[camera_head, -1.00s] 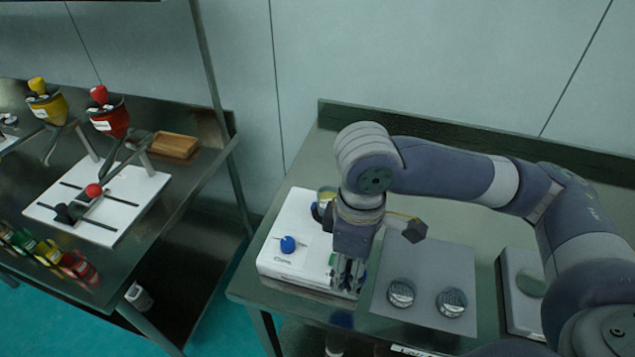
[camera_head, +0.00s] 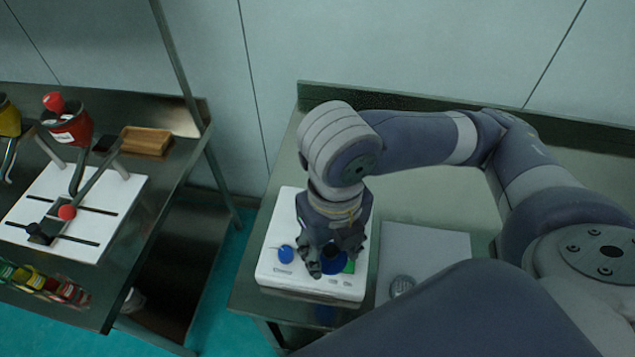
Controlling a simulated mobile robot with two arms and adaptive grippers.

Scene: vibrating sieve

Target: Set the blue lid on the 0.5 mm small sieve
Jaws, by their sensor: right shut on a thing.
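My right gripper (camera_head: 332,262) points down over the white sieve shaker (camera_head: 315,286), low above its front right part. Its fingers are closed around a dark blue piece (camera_head: 335,264), which looks like the blue lid and is mostly hidden by the fingers. A small green patch (camera_head: 349,267) shows just right of the fingers. A round metal sieve (camera_head: 402,286) lies on a grey mat (camera_head: 425,248) right of the shaker; its mesh size cannot be read. My left gripper is out of view.
A blue knob (camera_head: 286,253) sits on the shaker's left side. My arm covers the front right of the bench (camera_head: 262,220).

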